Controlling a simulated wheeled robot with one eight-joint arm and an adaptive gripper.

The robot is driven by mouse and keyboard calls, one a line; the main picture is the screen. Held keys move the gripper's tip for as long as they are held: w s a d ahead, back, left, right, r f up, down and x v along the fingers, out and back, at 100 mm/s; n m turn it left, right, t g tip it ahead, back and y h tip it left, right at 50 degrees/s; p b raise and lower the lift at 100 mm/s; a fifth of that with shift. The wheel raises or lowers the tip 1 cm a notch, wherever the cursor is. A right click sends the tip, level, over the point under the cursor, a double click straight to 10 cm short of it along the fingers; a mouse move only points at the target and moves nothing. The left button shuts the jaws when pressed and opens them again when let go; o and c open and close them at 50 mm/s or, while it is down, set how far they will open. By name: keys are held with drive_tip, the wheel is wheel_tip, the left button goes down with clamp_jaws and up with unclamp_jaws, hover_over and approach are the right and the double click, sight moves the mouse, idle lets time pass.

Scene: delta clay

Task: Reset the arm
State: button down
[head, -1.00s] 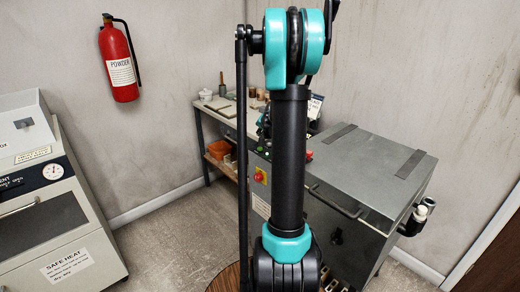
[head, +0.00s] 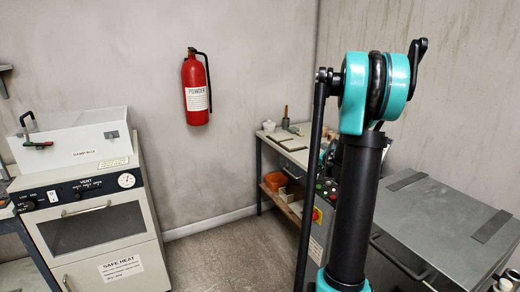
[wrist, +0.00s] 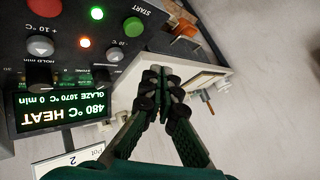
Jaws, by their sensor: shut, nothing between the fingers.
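My arm, black with teal joints, stands upright in the right half of the head view. My gripper is hidden in the head view. In the wrist view my gripper (wrist: 162,90) is shut and empty, with its dark fingertips together. It is beside a dark control panel (wrist: 85,60) with a green start button, a red button and a lit display reading 480 °C heat. I cannot tell from the picture whether the fingers touch anything.
A white oven-like cabinet (head: 95,225) stands at the left. A red fire extinguisher (head: 196,88) hangs on the wall. A workbench (head: 283,140) with small items stands in the corner, and a grey metal cabinet (head: 440,215) is at the right. Floor shows between them.

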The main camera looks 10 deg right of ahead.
drive_tip(key=s+a+n+g, duration=0.1)
drive_tip(key=s+a+n, duration=0.2)
drive_tip(key=s+a, duration=0.6)
drive_tip(key=s+a+f+n+g, duration=0.1)
drive_tip(key=s+a+f+n, duration=0.1)
drive_tip(key=s, duration=0.7)
drive_tip(key=s+a+f+n+g, duration=0.1)
drive_tip(key=s+a+f+n, duration=0.1)
drive_tip(key=s+a, duration=0.3)
drive_tip(key=s+a+f+n+g, duration=0.1)
drive_tip(key=s+a+f+n, duration=0.1)
drive_tip(key=s, duration=1.1)
drive_tip(key=shift+s+a+f+n+g+y, duration=0.35)
drive_tip(key=shift+a+f, duration=0.4)
drive_tip(key=shift+a, duration=0.35)
drive_tip(key=shift+d, duration=0.1)
